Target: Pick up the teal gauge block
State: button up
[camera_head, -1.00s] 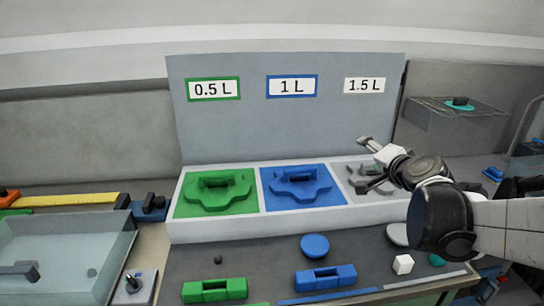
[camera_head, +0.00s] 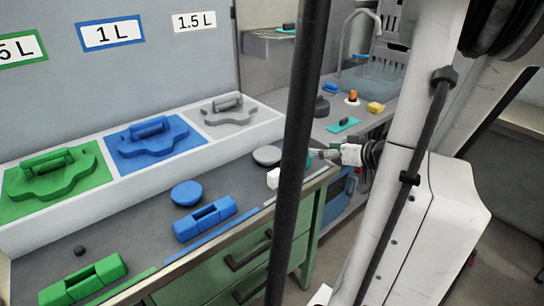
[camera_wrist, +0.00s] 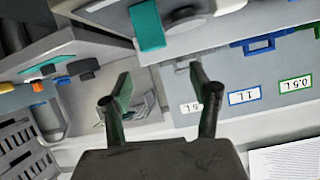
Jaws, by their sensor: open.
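The teal gauge block (camera_wrist: 147,25) shows in the wrist view as an upright-looking teal slab at the top, at the edge of a grey worktop. In the head view only a sliver of teal (camera_head: 308,160) shows beside the dark pole, probably the same block. My gripper (camera_wrist: 160,78) is open and empty, its two fingers apart. The block lies beyond the fingertips in the wrist view, not between them. In the head view my gripper (camera_head: 322,154) is just right of the pole, close to the worktop's right end; the pole hides part of that area.
A white cube (camera_head: 273,179) and a grey disc (camera_head: 267,156) are left of the pole. A blue block (camera_head: 205,218), blue disc (camera_head: 186,194) and green block (camera_head: 84,279) lie further left. A teal plate with a dark handle (camera_head: 342,125) lies on the sink counter.

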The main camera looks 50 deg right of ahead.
jog(key=n, duration=0.2)
send_near(308, 157)
jog(key=s, duration=0.2)
jog(key=x, duration=0.2)
jog(key=b+x, duration=0.1)
jog(key=x, duration=0.2)
jog(key=b+x, duration=0.1)
jog(key=x, duration=0.2)
jog(key=shift+w+d+r, duration=0.15)
jog(key=shift+d+r, duration=0.1)
jog(key=shift+r, duration=0.05)
jog(key=x, duration=0.3)
jog(key=a+x, duration=0.1)
jog(key=shift+w+d+b, duration=0.1)
jog(key=shift+w+b, duration=0.15)
jog(key=shift+b, duration=0.1)
jog(key=shift+w+d+f, duration=0.15)
jog(key=shift+w+f, duration=0.05)
jog(key=shift+w, duration=0.35)
jog(key=shift+c, duration=0.4)
jog(key=c, duration=1.2)
jog(key=shift+r, duration=0.1)
